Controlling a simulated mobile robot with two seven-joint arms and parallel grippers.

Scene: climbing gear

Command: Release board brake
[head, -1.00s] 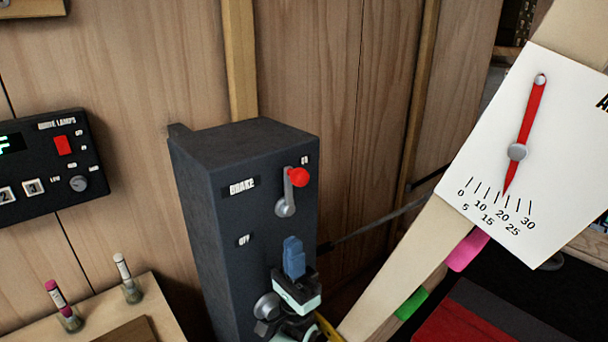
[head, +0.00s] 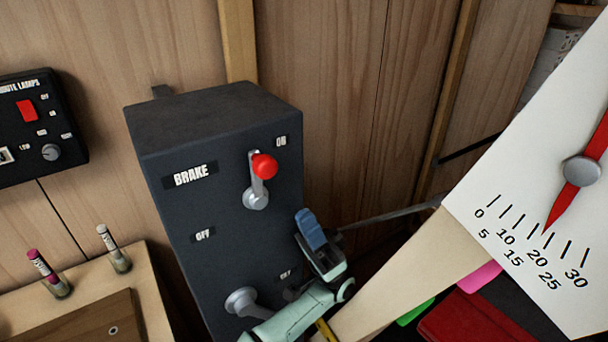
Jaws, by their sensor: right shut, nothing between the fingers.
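The brake box (head: 222,200) is a dark grey upright box with a "BRAKE" label. Its lever (head: 257,182) has a grey arm and a red knob (head: 264,166). The lever points up, with the knob beside the "ON" label (head: 281,142); the "OFF" label (head: 203,235) is lower left. My right gripper (head: 308,228), with blue fingers, is shut and empty. It is below and right of the lever, in front of the box's right edge and apart from the knob. My left gripper is out of view.
A second round grey knob (head: 241,302) is low on the box, close to my right arm. A slanted board with a dial (head: 530,215) and red needle stands at right. The route lamps panel (head: 38,128) and two markers (head: 48,272) are at left.

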